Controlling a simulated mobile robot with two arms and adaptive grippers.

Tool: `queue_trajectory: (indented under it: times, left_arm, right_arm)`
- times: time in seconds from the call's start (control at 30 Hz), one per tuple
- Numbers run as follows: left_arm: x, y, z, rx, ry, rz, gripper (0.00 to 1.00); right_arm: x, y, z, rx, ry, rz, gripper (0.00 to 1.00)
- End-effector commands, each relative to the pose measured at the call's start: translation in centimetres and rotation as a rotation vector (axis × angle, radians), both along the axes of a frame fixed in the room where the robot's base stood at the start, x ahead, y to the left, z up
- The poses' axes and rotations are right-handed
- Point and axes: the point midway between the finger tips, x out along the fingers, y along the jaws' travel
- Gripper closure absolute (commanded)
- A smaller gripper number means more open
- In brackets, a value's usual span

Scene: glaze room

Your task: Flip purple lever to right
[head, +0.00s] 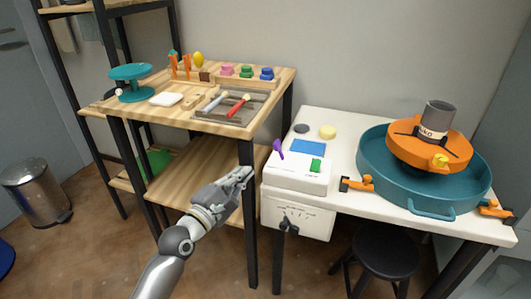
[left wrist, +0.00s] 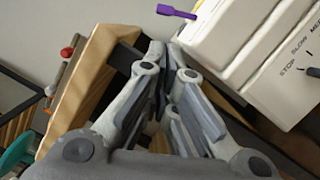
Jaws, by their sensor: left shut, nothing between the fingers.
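The purple lever (head: 278,148) stands on the left part of the white control box (head: 300,181), its top leaning a little to the left in the head view. It also shows at the top edge of the left wrist view (left wrist: 176,12), above the corner of the white box (left wrist: 232,40). My left gripper (head: 246,174) is shut and empty. It is to the left of and a little below the lever, apart from it, near the box's left side. In the left wrist view its closed fingers (left wrist: 167,52) point toward the gap beside the box. My right gripper is not in view.
The box has a blue panel (head: 308,147), a green switch (head: 315,165) and a front knob (head: 288,226). Right of it stands a teal basin (head: 372,160) with an orange wheel part. A wooden table (head: 150,110) with tools is left. A black stool (head: 388,252) stands below.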

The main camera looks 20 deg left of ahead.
Motion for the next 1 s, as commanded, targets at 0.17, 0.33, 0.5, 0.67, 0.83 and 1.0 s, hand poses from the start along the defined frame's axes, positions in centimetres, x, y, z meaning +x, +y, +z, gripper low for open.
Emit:
queue_trajectory:
  times: [0.17, 0.33, 0.5, 0.67, 0.83, 1.0]
  left_arm:
    - [0.0, 0.0, 0.2, -0.007, -0.002, -0.002, 1.00]
    - [0.0, 0.0, 0.2, -0.004, -0.002, -0.001, 1.00]
    - [0.8, -0.2, 0.2, -0.005, -0.002, -0.001, 1.00]
    - [2.9, -0.8, 0.4, -0.004, -0.004, -0.001, 1.00]
    - [5.6, -1.5, 0.6, -0.004, -0.003, -0.002, 1.00]
    - [7.9, -2.1, 0.8, -0.004, -0.003, -0.002, 1.00]
  right_arm:
    - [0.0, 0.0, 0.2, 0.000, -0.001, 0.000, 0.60]
    - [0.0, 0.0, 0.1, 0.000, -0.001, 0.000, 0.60]
    - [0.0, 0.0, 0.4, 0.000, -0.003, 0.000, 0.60]
    - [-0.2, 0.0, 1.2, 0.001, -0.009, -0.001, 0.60]
    - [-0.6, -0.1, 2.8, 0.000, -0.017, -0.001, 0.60]
    - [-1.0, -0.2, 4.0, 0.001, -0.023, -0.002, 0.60]
